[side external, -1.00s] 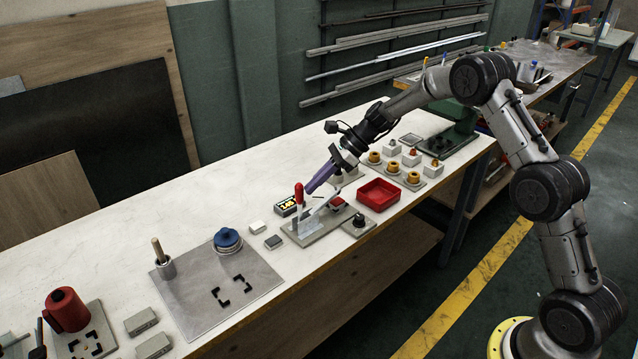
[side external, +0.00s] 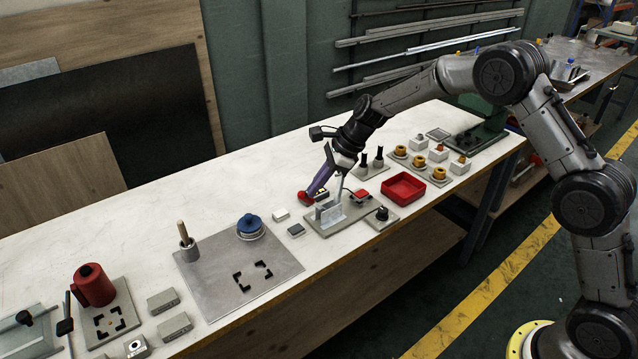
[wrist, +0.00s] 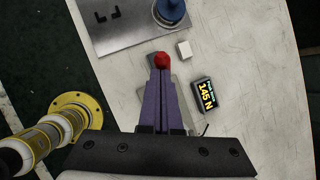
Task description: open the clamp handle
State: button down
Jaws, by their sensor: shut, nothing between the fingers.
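The clamp stands on a grey base plate (side external: 352,226) with an upright metal bracket (side external: 330,213). Its red handle (side external: 305,198) leans low to the left of the bracket in the side view, over the table. My gripper (side external: 313,190) has purple fingers, closed together, reaching down from the upper right to the red handle. In the wrist view the handle's red end (wrist: 162,59) shows just beyond the closed fingertips (wrist: 161,72). The fingers appear to touch it, not grip it. The fingers hide most of the clamp in the wrist view.
A small display (wrist: 203,94) reading 145 N stands beside the clamp. A red tray (side external: 403,187) and a black knob block (side external: 381,214) are to the right. A white block (side external: 281,215) and a plate with a blue-topped part (side external: 250,226) are to the left.

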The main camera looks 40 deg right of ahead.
jog(key=shift+a+f, duration=0.15)
jog(key=shift+a, duration=0.3)
jog(key=v, duration=1.3)
jog(key=shift+s+a+r, duration=0.3)
jog(key=shift+s+r, duration=0.05)
jog(key=shift+s, duration=0.1)
